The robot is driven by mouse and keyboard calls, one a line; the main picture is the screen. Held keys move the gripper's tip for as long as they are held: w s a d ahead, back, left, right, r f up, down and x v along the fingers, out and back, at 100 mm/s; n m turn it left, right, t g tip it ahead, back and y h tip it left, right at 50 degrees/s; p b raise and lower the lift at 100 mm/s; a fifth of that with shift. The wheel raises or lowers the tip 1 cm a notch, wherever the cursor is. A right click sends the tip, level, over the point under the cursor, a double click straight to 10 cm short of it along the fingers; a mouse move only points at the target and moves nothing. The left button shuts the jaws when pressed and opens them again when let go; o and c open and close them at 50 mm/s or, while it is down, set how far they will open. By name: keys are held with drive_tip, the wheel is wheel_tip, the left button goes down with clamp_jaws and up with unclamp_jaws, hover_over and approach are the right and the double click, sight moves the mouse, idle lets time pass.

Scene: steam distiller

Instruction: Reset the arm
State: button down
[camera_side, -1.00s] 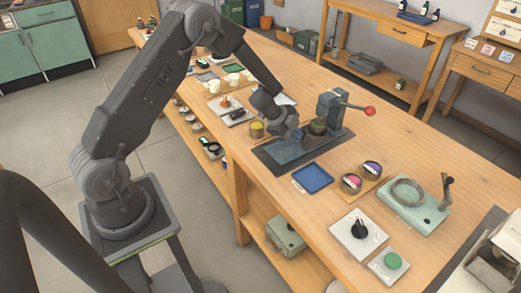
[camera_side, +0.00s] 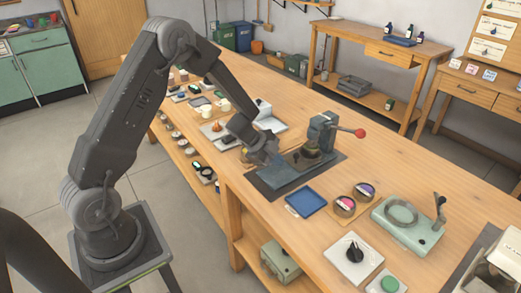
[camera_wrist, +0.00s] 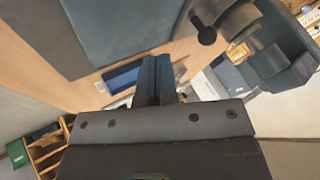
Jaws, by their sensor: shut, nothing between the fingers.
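My gripper (camera_side: 268,158) is in the side view over the left part of the dark mat (camera_side: 262,183) on the wooden bench. It stands left of the grey lever device with a red knob (camera_side: 320,132), apart from it. In the wrist view the two dark fingers (camera_wrist: 154,78) lie together with nothing between them. The gripper is shut and empty. It hides part of the bench behind it in the side view.
A blue tray (camera_side: 306,202) lies in front of the mat. Two round tins (camera_side: 344,205) and a green press (camera_side: 410,222) stand to its right. White cups (camera_side: 222,103) and small boards sit further back. The bench's right middle is clear.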

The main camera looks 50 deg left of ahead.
drive_tip(key=s+r+n+t+y, duration=0.2)
drive_tip(key=s+r+n+y, duration=0.25)
drive_tip(key=r, duration=0.65)
drive_tip(key=s+r+n+t+y, duration=0.1)
drive_tip(key=s+r+n+y, duration=0.3)
drive_tip(key=r, duration=0.8)
drive_tip(key=s+d+n+g+h, duration=0.1)
drive_tip(key=s+d+n, duration=0.1)
drive_tip(key=s, duration=0.4)
drive_tip(key=s+d+r+n+g+h, duration=0.1)
drive_tip(key=s+d+g+h, duration=0.1)
drive_tip(key=s+d, duration=0.2)
drive_tip(key=s+d+r+n+g+h, duration=0.1)
drive_tip(key=s+d, duration=0.3)
drive_tip(key=s, duration=0.5)
drive_tip(key=shift+n+h, duration=0.35)
drive_tip(key=shift+n, duration=0.5)
